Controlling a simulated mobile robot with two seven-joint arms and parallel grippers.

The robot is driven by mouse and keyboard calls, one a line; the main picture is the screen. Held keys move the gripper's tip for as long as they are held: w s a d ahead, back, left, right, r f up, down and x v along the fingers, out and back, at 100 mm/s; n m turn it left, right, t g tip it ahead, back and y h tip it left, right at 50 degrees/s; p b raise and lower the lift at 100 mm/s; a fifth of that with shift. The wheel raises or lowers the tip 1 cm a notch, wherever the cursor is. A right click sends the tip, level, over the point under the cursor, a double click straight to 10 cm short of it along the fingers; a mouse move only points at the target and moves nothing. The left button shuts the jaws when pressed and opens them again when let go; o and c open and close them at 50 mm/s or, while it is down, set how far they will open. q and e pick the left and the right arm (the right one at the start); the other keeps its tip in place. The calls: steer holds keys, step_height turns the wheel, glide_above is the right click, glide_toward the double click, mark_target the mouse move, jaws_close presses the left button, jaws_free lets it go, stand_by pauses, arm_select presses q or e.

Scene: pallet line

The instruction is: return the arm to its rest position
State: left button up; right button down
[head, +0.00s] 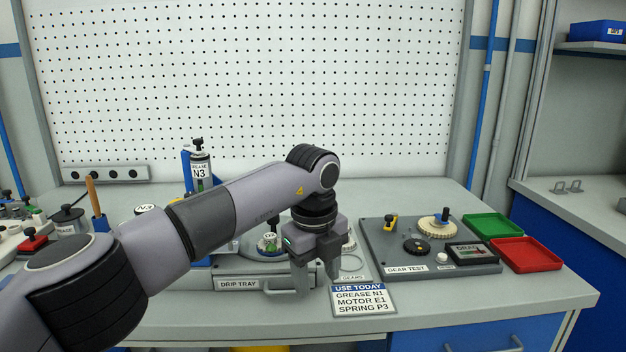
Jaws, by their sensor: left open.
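My left arm reaches in from the lower left across the workbench (440,308). My left gripper (318,280) points down, open, over the front right part of the drip tray (225,284) and just left of the sign reading USE TODAY (362,299). I see nothing between its fingers. It hides part of the tray and of the things on it. Whether the fingertips touch anything is unclear. My right gripper is not in view.
The gear test board (385,250) stands right of the gripper. A green tray (492,226) and a red tray (527,254) lie farther right. Cluttered bench items lie at left. The front right bench is clear.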

arm_select(q)
steer(key=s+d+f+m+g+h+p, duration=0.1)
steer(key=s+d+f+m+g+h, duration=0.1)
steer(key=s+d+f+h, duration=0.25)
steer(key=s+d+f+m+g+h, duration=0.1)
steer(key=s+d+f+g+h, duration=0.1)
steer(key=s+d+h, duration=0.35)
steer(key=s+d+r+n+h+p, duration=0.1)
steer(key=s+d+r+n+h, duration=0.25)
steer(key=d+h, duration=0.3)
steer(key=w+a+f+n+t+y+p, duration=0.1)
steer(key=a+f+n+t+y, duration=0.25)
steer(key=a+n+t, duration=0.65)
steer(key=w+a+f+n+t+y+p, duration=0.1)
steer(key=a+f+n+t+y+p, duration=0.3)
steer(key=a+n+t, duration=0.6)
steer(key=s+a+f+n+g+y, duration=0.6)
steer(key=s+a+f+y, duration=0.1)
steer(key=s+a+f, duration=0.7)
steer(key=s+a, duration=0.2)
steer(key=a, duration=0.1)
steer(key=shift+a+f+g+b, duration=0.25)
steer(key=shift+f+g+b, duration=0.05)
steer(key=shift+f+g, duration=0.1)
